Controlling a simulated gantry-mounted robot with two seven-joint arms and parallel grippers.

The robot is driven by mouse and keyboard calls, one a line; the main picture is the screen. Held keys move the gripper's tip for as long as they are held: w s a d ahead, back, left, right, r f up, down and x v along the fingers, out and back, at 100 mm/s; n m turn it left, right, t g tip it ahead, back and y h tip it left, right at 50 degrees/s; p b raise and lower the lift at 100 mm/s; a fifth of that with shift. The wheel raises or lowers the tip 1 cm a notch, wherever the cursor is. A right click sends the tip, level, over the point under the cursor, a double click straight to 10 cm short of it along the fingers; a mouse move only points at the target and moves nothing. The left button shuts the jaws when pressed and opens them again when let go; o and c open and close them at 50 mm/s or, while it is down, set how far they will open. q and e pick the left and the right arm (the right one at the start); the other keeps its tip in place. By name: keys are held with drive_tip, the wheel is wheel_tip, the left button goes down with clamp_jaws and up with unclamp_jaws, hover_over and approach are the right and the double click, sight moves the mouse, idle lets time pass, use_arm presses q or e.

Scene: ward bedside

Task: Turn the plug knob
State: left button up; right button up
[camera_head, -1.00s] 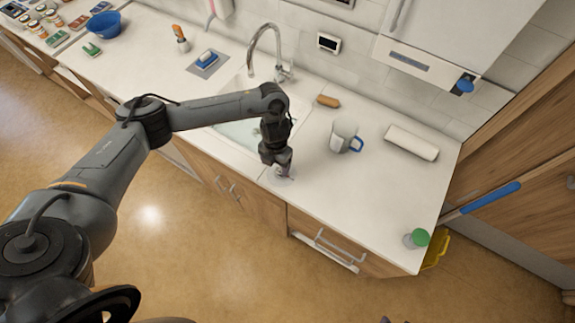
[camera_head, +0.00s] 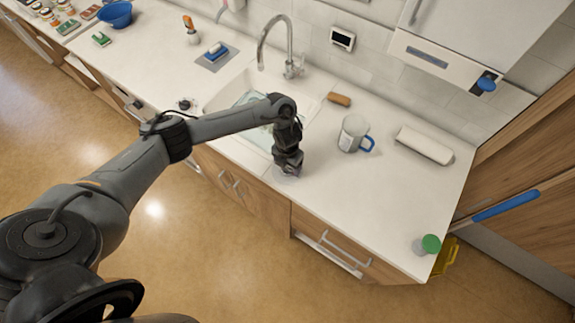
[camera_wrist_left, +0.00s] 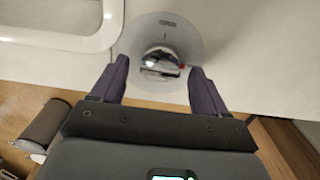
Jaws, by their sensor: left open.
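The plug knob (camera_wrist_left: 161,62) is a shiny chrome knob on a round grey plate (camera_wrist_left: 188,32) set in the white counter beside the sink. In the head view my left gripper (camera_head: 287,168) points down over this spot and hides the knob; only a bit of the plate's edge shows. In the left wrist view my left gripper (camera_wrist_left: 160,76) is open, one dark finger on each side of the knob. I cannot tell whether either finger touches it. The sink (camera_head: 250,108) lies just left of the gripper. My right gripper is not in view.
A tall faucet (camera_head: 289,42) stands behind the sink. On the counter to the right are a mug with a blue handle (camera_head: 352,132), a brown brush-like item (camera_head: 339,99), a white roll (camera_head: 424,145) and a green-capped jar (camera_head: 429,244). The counter between them is free.

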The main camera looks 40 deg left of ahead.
use_arm(q)
drive_tip(key=shift+f, duration=0.25)
drive_tip(key=c, duration=1.1)
drive_tip(key=shift+o, duration=0.2)
